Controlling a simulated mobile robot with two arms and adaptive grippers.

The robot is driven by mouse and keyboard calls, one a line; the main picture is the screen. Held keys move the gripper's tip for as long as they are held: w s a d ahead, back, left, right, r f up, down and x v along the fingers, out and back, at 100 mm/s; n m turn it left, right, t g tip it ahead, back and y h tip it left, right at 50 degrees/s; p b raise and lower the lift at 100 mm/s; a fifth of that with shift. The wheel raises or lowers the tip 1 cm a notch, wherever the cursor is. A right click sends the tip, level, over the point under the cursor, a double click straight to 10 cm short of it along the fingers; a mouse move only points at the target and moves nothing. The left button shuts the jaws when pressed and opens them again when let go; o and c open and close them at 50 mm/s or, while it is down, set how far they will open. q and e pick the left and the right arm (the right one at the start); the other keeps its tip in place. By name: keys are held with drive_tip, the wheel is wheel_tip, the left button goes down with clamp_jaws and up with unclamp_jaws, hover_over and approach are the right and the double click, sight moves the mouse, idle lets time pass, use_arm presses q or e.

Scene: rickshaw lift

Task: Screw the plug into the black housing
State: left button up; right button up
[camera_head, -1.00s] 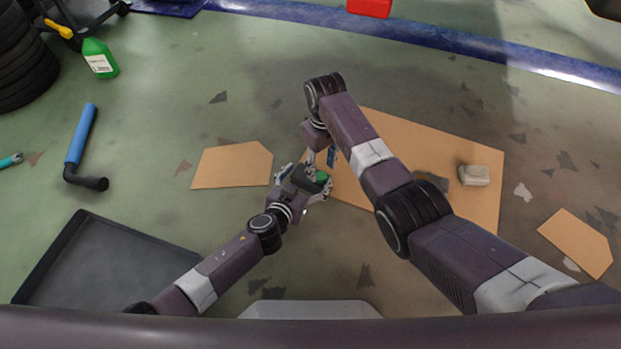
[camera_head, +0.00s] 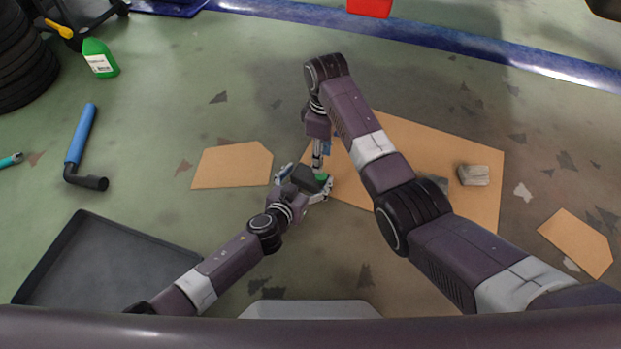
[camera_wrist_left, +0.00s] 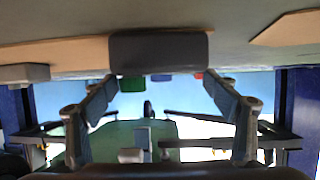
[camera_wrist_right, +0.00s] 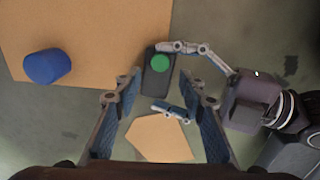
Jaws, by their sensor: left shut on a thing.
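The black housing (camera_head: 306,179) is held off the floor by my left gripper (camera_head: 303,185), which is shut on it. In the left wrist view the housing (camera_wrist_left: 160,52) spans the two fingertips. The green plug (camera_head: 321,177) sits at one end of the housing; in the right wrist view it is a round green disc (camera_wrist_right: 160,62) on the housing's face. How deep it sits I cannot tell. My right gripper (camera_head: 317,171) is over the plug end, pointing down. In its own wrist view its fingers (camera_wrist_right: 160,76) are apart, with nothing clasped between them.
A blue cylinder (camera_wrist_right: 47,66) lies on the large cardboard sheet (camera_head: 410,140). A grey block (camera_head: 473,175) rests on the same sheet. Smaller cardboard pieces (camera_head: 232,165) lie on the floor. A dark tray (camera_head: 100,265) and a blue-handled tool (camera_head: 80,140) are at left.

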sight(321, 176)
drive_tip(key=shift+r+n, duration=0.2)
drive_tip(key=shift+n, duration=0.1)
drive_tip(key=shift+f, duration=4.05)
drive_tip(key=shift+c, duration=0.5)
clamp_jaws()
drive_tip(key=m, duration=0.6)
drive_tip(key=shift+m, duration=0.3)
drive_tip(key=shift+o, duration=0.8)
unclamp_jaws()
